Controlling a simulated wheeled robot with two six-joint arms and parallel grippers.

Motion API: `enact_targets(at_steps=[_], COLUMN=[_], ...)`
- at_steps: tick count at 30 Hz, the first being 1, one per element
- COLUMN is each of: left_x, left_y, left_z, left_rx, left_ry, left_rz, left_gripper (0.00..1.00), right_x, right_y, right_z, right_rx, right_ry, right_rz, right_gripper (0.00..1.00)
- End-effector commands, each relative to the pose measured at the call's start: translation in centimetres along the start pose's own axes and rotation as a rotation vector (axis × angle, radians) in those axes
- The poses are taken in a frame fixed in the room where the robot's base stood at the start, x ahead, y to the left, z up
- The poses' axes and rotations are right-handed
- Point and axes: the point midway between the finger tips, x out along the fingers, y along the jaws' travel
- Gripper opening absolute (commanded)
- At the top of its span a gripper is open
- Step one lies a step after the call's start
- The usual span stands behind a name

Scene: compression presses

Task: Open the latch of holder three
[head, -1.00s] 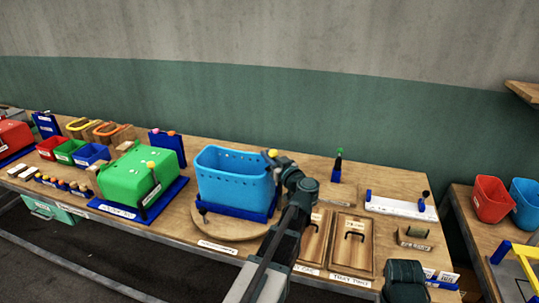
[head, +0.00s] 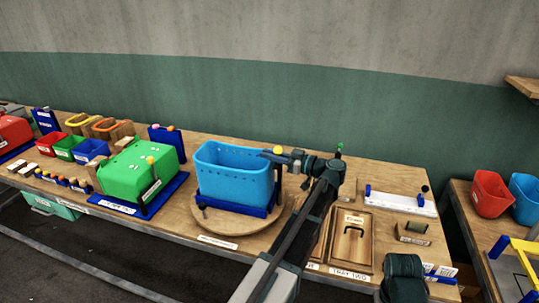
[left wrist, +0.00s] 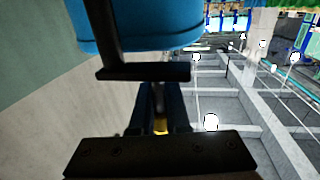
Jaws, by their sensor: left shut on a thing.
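A light-blue bin (head: 232,178) sits upright in a dark-blue holder (head: 236,209) on a round wooden board. No holder number is readable there. A dark upright lever (head: 278,186) stands at the holder's right side, with a yellow knob (head: 278,150) at its top. My left gripper (head: 284,154) is at this knob, shut on it, right of the bin's rim. In the left wrist view a yellow spot (left wrist: 160,125) shows between the fingers, and the bin's blue wall (left wrist: 140,28) is above. The fingers hide part of the knob. My right gripper is not in view.
A green bin (head: 140,163) on a blue base stands to the left. Wooden trays (head: 350,243) lie right of the round board, partly behind my left arm. A white strip (head: 400,203) with a blue post lies at the back right.

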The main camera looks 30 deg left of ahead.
Motion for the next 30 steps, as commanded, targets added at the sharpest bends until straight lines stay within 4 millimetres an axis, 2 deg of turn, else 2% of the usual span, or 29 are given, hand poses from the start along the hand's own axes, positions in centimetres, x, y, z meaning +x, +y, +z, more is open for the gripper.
enact_targets(at_steps=[13, 14, 15, 18, 19, 30], left_x=[0.12, 0.12, 0.12, 0.1, 0.09, -0.13], left_y=[-0.16, -0.16, -0.15, -0.14, -0.13, -0.04], left_z=[-0.4, -0.4, -0.4, -0.39, -0.38, -0.22], left_rx=[0.0, 0.0, 0.0, 0.0, 0.0, 0.0], left_ry=[0.013, 0.013, 0.013, 0.013, 0.013, 0.009], left_rz=[-0.012, -0.012, -0.012, -0.011, -0.011, -0.009], left_gripper=[0.0, 0.15, 0.22, 0.4, 0.43, 0.43], right_x=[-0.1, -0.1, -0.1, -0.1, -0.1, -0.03], right_y=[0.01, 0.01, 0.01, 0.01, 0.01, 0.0], right_z=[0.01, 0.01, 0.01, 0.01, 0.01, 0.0], right_rx=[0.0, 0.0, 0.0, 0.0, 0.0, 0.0], right_ry=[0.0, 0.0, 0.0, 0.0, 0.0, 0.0], right_rz=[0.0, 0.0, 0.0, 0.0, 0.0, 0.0], right_gripper=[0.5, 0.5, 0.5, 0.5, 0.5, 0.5])
